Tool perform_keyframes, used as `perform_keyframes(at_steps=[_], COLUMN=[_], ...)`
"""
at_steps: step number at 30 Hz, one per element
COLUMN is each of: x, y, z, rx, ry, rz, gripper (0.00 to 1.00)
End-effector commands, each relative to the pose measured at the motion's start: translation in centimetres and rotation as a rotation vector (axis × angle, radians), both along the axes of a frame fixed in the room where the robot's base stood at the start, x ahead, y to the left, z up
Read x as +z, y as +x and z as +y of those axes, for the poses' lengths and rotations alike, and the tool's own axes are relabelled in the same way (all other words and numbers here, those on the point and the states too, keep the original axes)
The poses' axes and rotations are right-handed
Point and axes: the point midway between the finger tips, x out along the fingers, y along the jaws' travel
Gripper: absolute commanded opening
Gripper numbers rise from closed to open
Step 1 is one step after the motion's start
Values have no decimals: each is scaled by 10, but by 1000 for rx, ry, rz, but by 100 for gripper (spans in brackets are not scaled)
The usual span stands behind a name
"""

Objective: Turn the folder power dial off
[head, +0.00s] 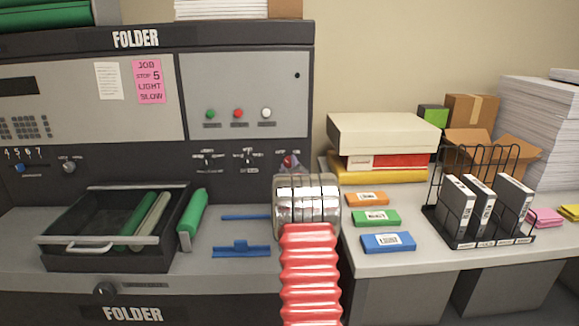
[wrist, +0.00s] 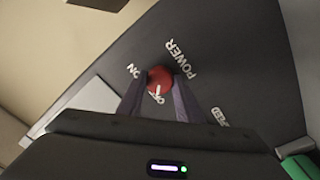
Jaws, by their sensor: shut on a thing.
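The folder (head: 60,90) is the dark machine with a light grey panel on the left of the head view. Its red power dial (wrist: 159,78) sits on the dark panel in the wrist view, with POWER, ON and OFF lettering around it. The dial also shows in the head view (head: 290,160), just above my chrome wrist. My gripper (wrist: 158,85) is shut on the dial, one finger on each side. Which label the dial points to, I cannot tell. In the head view my arm hides the fingers and the panel below the dial.
Green, red and white buttons (head: 238,114) are on the panel above. A table (head: 400,262) with boxes and a wire rack (head: 450,215) stands to the right.

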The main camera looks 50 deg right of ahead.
Motion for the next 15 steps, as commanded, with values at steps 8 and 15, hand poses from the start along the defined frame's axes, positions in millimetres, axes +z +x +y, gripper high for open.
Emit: perform_keyframes(at_steps=[8, 15], x=[-4, -4], y=[4, 4], z=[4, 4], rx=[7, 8], ry=[-18, -17], rz=[30, 30], gripper=[10, 10])
